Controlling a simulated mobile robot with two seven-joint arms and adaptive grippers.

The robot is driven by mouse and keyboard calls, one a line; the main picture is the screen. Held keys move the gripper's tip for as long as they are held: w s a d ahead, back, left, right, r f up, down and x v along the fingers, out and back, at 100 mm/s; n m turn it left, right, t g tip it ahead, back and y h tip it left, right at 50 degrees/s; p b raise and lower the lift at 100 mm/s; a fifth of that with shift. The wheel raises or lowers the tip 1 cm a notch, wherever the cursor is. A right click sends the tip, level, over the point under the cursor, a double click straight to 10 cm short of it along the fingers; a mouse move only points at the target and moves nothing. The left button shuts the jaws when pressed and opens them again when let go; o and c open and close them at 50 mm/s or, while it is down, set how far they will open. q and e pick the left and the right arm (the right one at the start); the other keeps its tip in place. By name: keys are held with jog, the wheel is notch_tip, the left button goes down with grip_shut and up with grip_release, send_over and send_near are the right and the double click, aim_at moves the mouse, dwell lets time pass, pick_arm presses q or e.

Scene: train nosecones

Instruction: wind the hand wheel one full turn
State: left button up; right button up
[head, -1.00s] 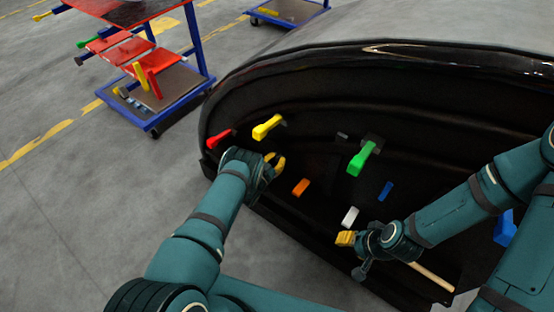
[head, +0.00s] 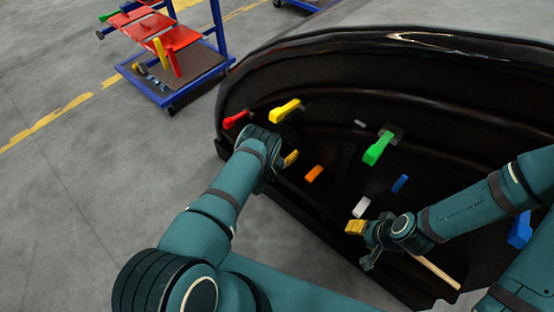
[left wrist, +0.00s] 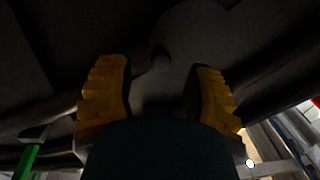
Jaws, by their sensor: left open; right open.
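No hand wheel stands out clearly in the head view. In the left wrist view a dark rounded disc (left wrist: 205,35) with a small round knob (left wrist: 161,58) shows just beyond my fingers. It may be the hand wheel, but it is too dark to be sure. My left gripper (head: 290,159) is open inside the black nosecone shell (head: 250,92), below the yellow handle. In the left wrist view its two yellow-padded fingers (left wrist: 160,95) are apart with nothing visibly held between them. My right gripper (head: 356,228) is open near the white block, low in the shell.
Inside the shell are a red handle (head: 236,119), yellow handle (head: 285,110), green handle (head: 378,149), orange block (head: 314,173), blue block (head: 400,183) and white block (head: 360,207). A wooden rod (head: 438,271) lies near my right gripper.

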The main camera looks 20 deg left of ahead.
pick_arm(q)
jog(key=v, duration=0.8)
jog(key=shift+s, duration=0.3)
jog(key=s+d+f+n+g+h+b, duration=0.2)
jog(key=s+d+f+n+g+h, duration=0.1)
jog(key=s+d+g, duration=0.4)
jog(key=s+d+f+n+g+h+b, duration=0.2)
jog(key=s+d+n+g, duration=0.1)
jog(key=s+d+g, duration=0.35)
jog(key=s+a+r+g+y+b, duration=0.2)
jog(key=s+g+y+b, duration=0.25)
jog(key=s+g, duration=0.6)
notch_tip(320, 180, up, 5)
jog(key=w+d+t+y+b, duration=0.1)
jog(key=w+t+b, duration=0.1)
jog(key=t, duration=0.6)
jog(key=shift+d+r+t+y, duration=0.2)
jog(key=shift+d+t+y, duration=0.05)
jog(key=shift+t+y, duration=0.1)
